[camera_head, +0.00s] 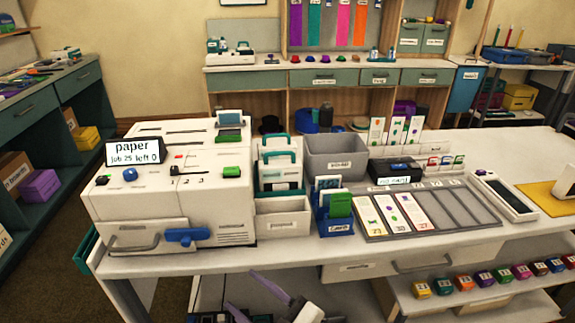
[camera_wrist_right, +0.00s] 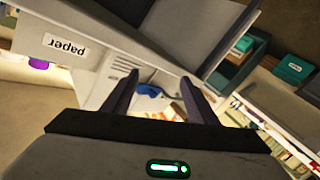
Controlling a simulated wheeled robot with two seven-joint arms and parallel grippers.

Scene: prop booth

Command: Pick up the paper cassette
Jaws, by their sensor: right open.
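No item in the head view carries a readable paper cassette label. White upright cases with teal handles (camera_head: 281,171) stand beside the white printer (camera_head: 165,205), whose screen (camera_head: 133,152) reads "paper", "job 25 left 0". The printer's front has a grey-handled drawer and a blue lever (camera_head: 186,235). My right gripper (camera_head: 242,289) is low in front of the table, below its top, open and empty. In the right wrist view its two dark fingers (camera_wrist_right: 160,78) are apart. An upside-down "paper" label (camera_wrist_right: 65,45) shows there on a pale surface. My left gripper is out of view.
The white table (camera_head: 290,250) has a front edge and drawer above my right gripper. A grey bin (camera_head: 335,155), a blue card holder (camera_head: 337,212) and a card tray (camera_head: 430,208) stand right of the printer. Small coloured blocks (camera_head: 485,279) line a lower shelf.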

